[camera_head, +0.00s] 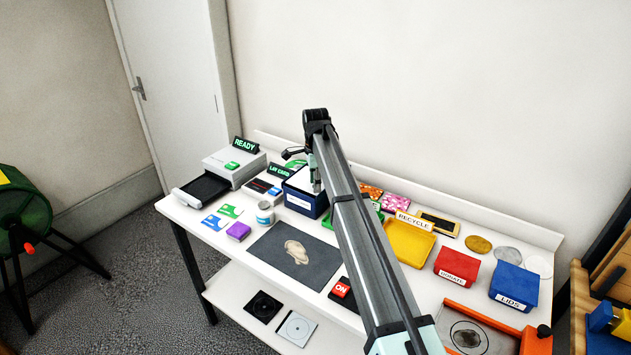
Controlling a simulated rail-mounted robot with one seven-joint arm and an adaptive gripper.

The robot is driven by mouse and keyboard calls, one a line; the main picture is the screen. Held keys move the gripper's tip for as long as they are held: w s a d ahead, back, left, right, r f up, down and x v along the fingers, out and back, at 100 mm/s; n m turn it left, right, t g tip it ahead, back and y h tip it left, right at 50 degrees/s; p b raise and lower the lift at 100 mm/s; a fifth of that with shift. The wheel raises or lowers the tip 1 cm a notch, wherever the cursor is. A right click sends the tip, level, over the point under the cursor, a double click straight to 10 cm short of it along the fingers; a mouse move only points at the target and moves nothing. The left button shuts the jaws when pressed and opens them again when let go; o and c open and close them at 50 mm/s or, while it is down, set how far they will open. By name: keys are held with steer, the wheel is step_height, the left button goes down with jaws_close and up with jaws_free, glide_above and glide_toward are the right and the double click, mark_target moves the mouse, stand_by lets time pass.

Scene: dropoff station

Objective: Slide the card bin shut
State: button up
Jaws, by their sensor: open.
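A white machine (236,166) with a green READY sign stands at the left end of the table. A black open tray (201,188), which looks like the card bin, sticks out from its front left side, clearly pulled out. My gripper (315,183) is to the right of it, pointing down over or just beside a blue box (300,198) with a white label. It is apart from the black tray. Its fingers are small and partly hidden by my arm; it looks open, with nothing seen in it.
A LAY CARD sign (279,171) stands between the machine and the blue box. Green and white cards (222,215), a purple block (238,231) and a tin (265,213) lie before the tray. A grey mat (270,248) lies mid-table. Bins fill the right side.

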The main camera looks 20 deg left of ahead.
jaws_close()
steer(key=shift+s+a, duration=0.15)
steer(key=shift+s, duration=0.75)
jaws_free()
steer(key=shift+a, duration=0.1)
step_height(320, 180, up, 12)
